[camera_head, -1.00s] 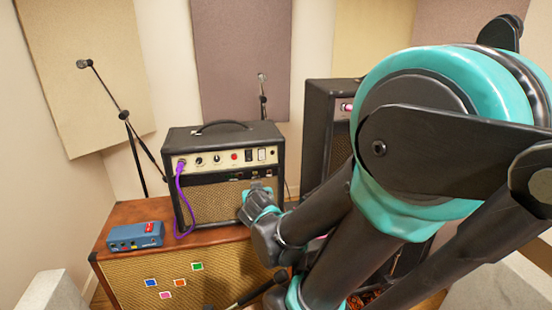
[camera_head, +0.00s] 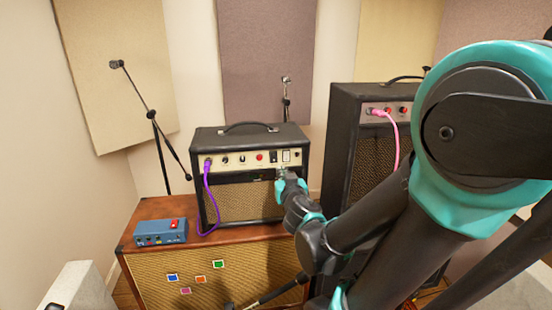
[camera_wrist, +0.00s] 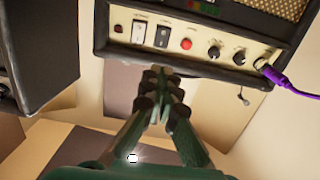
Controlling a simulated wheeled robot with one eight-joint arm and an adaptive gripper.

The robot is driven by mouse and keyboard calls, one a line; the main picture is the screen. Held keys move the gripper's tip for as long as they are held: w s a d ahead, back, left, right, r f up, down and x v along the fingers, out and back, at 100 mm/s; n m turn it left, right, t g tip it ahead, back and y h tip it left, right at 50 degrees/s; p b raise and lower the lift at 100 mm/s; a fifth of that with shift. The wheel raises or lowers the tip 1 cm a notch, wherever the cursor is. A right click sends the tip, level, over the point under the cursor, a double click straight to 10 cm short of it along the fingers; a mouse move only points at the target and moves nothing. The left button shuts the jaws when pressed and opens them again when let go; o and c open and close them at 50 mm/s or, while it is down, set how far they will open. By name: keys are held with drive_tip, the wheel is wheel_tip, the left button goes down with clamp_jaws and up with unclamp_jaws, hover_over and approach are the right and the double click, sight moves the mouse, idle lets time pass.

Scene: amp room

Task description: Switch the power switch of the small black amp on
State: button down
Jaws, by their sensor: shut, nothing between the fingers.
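The small black amp (camera_head: 250,174) stands upright on an orange-brown cabinet, with a cream control panel (camera_head: 232,161) across its upper front. At the panel's right are a dark rocker switch (camera_head: 273,157) and a lighter one (camera_head: 286,156). The wrist view, which shows the amp inverted, has the white rocker (camera_wrist: 139,32) beside the black rocker (camera_wrist: 161,36) and a red lamp (camera_wrist: 187,44). Their labels are too small to read. My gripper (camera_wrist: 162,76) is shut and empty. In the head view my gripper (camera_head: 281,178) is in front of the amp, just below the rockers; contact cannot be told.
A purple cable (camera_head: 207,195) plugs into the panel's left end. A blue pedal box (camera_head: 161,232) sits on the cabinet (camera_head: 215,270). A taller black amp (camera_head: 348,150) with a pink cable (camera_head: 391,130) stands to the right. A microphone stand (camera_head: 150,122) is behind at left.

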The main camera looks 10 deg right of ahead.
sight(274, 153)
drive_tip(key=w, duration=0.9)
drive_tip(key=w+f, duration=0.1)
drive_tip(key=w, duration=0.3)
drive_tip(key=shift+w+f, duration=0.1)
drive_tip(key=shift+w, duration=0.15)
drive_tip(key=shift+w, duration=0.35)
drive_tip(key=s+r, duration=0.1)
drive_tip(key=s, duration=1.1)
drive_tip(key=shift+r, duration=0.1)
